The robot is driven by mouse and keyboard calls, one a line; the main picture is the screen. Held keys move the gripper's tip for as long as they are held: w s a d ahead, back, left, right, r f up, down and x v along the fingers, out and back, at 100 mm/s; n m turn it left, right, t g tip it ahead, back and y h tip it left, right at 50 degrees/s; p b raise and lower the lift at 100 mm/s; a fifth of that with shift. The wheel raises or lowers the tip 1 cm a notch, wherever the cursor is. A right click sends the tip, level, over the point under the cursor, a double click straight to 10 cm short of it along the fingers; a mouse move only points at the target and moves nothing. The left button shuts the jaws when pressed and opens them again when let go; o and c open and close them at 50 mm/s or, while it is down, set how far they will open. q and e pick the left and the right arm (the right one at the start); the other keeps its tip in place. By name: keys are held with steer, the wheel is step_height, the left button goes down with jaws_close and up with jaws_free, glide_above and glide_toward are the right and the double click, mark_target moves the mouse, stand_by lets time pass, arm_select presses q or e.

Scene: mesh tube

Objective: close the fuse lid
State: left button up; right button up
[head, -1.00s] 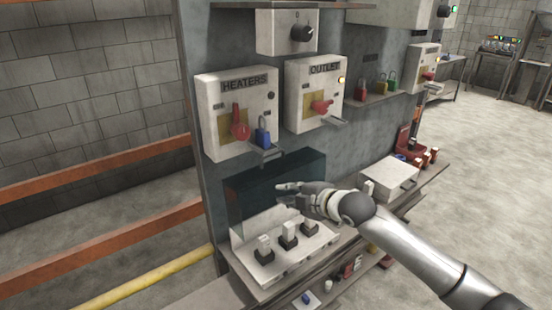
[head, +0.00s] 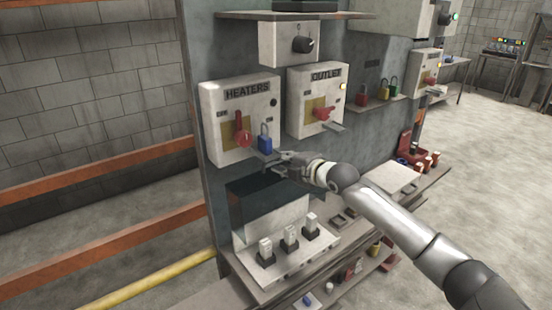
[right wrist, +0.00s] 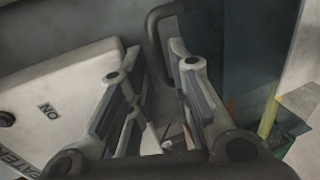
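The fuse lid (head: 248,187) is raised behind and above the fuse box (head: 297,258). Its upper part looks dark teal and a paler grey area shows below it. Three fuses (head: 290,236) stand exposed in front. My right gripper (head: 281,160) is at the lid's upper edge, just below the heaters switch box. In the right wrist view its two fingers (right wrist: 150,62) are apart, with a dark bar handle (right wrist: 157,45) showing between or just beyond them. I cannot tell whether they touch it. My left gripper is not in view.
The heaters box (head: 240,120) with red switch and blue padlock (head: 265,142) sits close above my gripper. The outlet box (head: 315,100) is to its right. A shelf (head: 420,185) with a pale box extends right. Orange rails (head: 100,171) run at left.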

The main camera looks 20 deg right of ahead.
steer(key=shift+x, duration=1.55)
jaws_close()
steer(key=shift+f, duration=0.1)
